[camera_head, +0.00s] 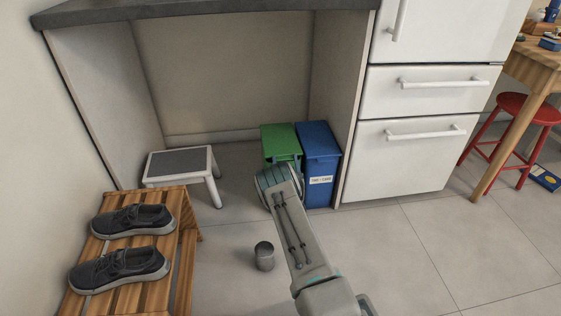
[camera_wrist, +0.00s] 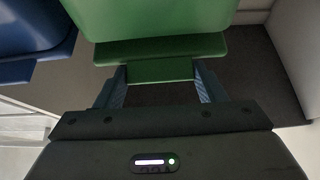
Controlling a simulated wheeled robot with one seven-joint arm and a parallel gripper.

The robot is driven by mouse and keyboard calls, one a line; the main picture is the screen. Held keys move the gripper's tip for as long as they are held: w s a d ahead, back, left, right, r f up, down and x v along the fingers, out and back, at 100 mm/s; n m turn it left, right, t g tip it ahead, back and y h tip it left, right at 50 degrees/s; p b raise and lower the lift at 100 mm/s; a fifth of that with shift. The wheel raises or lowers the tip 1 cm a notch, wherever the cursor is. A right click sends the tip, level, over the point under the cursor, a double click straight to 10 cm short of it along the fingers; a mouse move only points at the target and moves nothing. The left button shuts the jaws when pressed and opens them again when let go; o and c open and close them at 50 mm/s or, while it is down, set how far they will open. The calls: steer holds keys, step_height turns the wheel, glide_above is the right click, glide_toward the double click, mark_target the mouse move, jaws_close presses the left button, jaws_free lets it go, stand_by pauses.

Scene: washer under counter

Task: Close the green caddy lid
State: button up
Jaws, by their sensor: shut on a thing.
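The green caddy (camera_head: 269,150) stands on the floor under the counter, left of a blue caddy. Its green lid (camera_head: 279,136) shows on top in the head view; I cannot tell whether it is fully down. In the wrist view, which is turned over, the caddy's green body (camera_wrist: 150,18) fills the top, with the lid's rim and front tab (camera_wrist: 160,70) below it. My gripper (camera_wrist: 160,84) has a finger on each side of this tab and is shut on it. In the head view my gripper (camera_head: 281,166) is at the caddy's front and hides part of it.
The blue caddy (camera_head: 319,145) stands close on the right. A grey-topped step stool (camera_head: 180,162) is to the left, a metal can (camera_head: 264,256) on the floor, and a wooden rack (camera_head: 185,215) with shoes at lower left. White drawers (camera_head: 410,150) are at right.

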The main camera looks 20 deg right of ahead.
steer(key=shift+w+r, duration=0.3)
steer(key=shift+w, duration=0.15)
steer(key=o, duration=1.3)
steer(key=shift+s+f+p, duration=0.3)
steer(key=shift+s, duration=0.1)
steer(key=shift+o, duration=0.4)
steer(key=p+v, duration=0.5)
steer(key=v, duration=0.7)
steer(key=shift+a, duration=0.2)
steer(key=shift+v, duration=0.85)
steer(key=shift+d+r, duration=0.1)
steer(key=shift+d, duration=0.1)
